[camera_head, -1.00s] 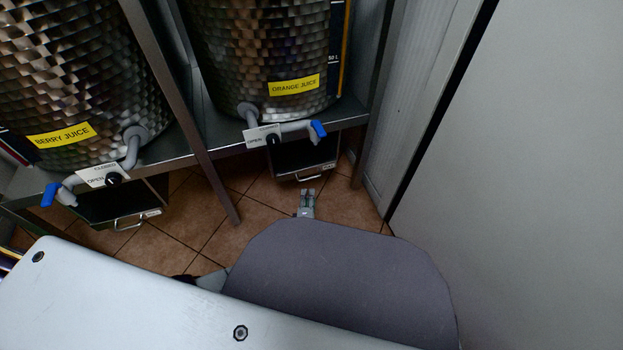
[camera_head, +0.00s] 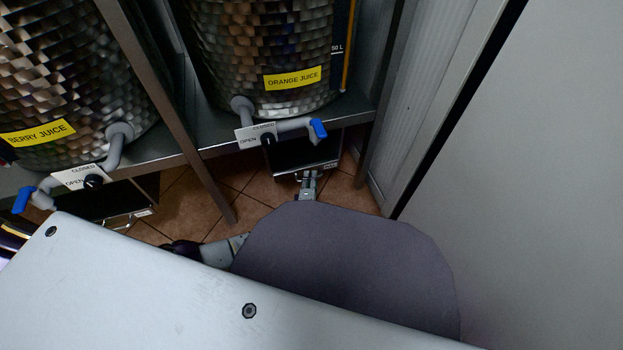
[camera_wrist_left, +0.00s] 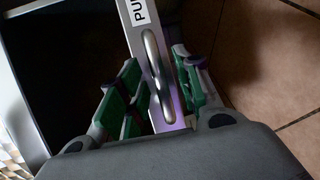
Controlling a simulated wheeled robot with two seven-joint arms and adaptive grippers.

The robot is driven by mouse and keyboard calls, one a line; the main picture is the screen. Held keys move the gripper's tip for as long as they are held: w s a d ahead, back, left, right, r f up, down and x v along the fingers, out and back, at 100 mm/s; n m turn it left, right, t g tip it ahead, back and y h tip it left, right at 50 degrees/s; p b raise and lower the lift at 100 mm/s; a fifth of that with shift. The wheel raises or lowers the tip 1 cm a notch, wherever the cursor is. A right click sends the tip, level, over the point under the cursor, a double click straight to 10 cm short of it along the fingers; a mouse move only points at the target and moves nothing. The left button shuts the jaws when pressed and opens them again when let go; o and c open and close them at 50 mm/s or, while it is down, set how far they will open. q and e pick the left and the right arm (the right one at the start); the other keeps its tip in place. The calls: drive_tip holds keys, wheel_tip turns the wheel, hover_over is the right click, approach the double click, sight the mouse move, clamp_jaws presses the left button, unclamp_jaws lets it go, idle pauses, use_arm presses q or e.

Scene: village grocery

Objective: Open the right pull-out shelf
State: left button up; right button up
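The right pull-out shelf (camera_head: 303,157) is a dark tray with a metal front, below the orange juice tap. Its metal loop handle (camera_wrist_left: 157,75) runs through the middle of the left wrist view, beside a label partly reading "PU". My left gripper (camera_head: 308,182) is at the handle in the head view. In the left wrist view its green-padded fingers (camera_wrist_left: 160,90) stand on both sides of the handle, with gaps visible, so it looks open around it. My right gripper is not in view.
The orange juice tank (camera_head: 262,50) and its blue-handled tap (camera_head: 318,128) are above the shelf. A left pull-out shelf (camera_head: 112,203) sits under the berry juice tap (camera_head: 25,200). A metal rack post (camera_head: 185,120) stands between them. A pale wall panel (camera_head: 530,160) closes the right side.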

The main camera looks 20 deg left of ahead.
use_arm(q)
clamp_jaws()
idle(0.3)
drive_tip(key=shift+s, duration=0.15)
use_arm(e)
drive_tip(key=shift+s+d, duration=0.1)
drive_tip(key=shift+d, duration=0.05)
